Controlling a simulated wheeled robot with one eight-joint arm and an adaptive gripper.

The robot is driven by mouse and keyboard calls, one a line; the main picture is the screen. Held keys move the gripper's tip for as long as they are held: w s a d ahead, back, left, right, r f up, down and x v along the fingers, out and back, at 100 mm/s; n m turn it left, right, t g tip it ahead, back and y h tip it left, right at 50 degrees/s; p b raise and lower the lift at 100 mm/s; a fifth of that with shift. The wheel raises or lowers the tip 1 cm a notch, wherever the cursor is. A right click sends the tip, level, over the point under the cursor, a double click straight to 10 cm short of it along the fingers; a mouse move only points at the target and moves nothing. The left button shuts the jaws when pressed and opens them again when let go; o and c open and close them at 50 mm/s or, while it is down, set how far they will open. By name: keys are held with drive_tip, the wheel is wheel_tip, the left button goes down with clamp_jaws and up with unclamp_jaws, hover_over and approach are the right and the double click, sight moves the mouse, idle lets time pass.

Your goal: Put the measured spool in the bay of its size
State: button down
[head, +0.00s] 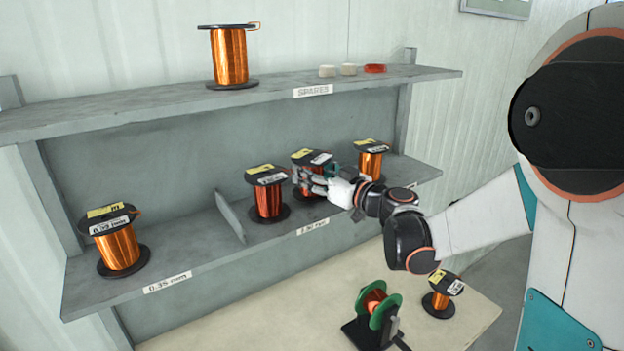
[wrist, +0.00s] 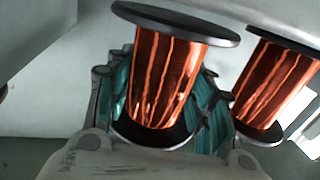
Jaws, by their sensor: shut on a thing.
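My gripper (head: 308,182) is shut on a copper-wound spool (head: 312,157) with black flanges and yellow and white labels on top. The wrist view shows this held spool (wrist: 165,75) between the teal fingers of my gripper (wrist: 165,110). It is upright in the right bay (head: 345,208) of the lower shelf; I cannot tell whether its base touches the shelf. The left bay (head: 185,245) is marked 0.35 mm; the right bay's tag (head: 313,228) is hard to read. A redder spool (head: 267,198) stands just left of the held one, and another spool (head: 370,163) stands to its right.
A low divider (head: 230,215) separates the bays. A spool (head: 120,245) stands in the left bay. The upper spares shelf (head: 170,103) bears a large spool (head: 229,57) and small parts. Below, a green-flanged stand (head: 376,305) and a spool (head: 440,298) are on the bench (head: 250,325).

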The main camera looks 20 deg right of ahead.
drive_tip(key=shift+f, duration=0.3)
drive_tip(key=shift+f, duration=0.15)
drive_tip(key=c, duration=0.7)
unclamp_jaws()
drive_tip(key=shift+c, duration=0.2)
drive_tip(key=shift+s+d+r, duration=0.1)
drive_tip(key=shift+s+r, duration=0.1)
drive_tip(key=p+v, duration=0.2)
drive_tip(key=v, duration=0.9)
drive_tip(key=shift+s+d, duration=0.15)
drive_tip(key=shift+s, duration=0.15)
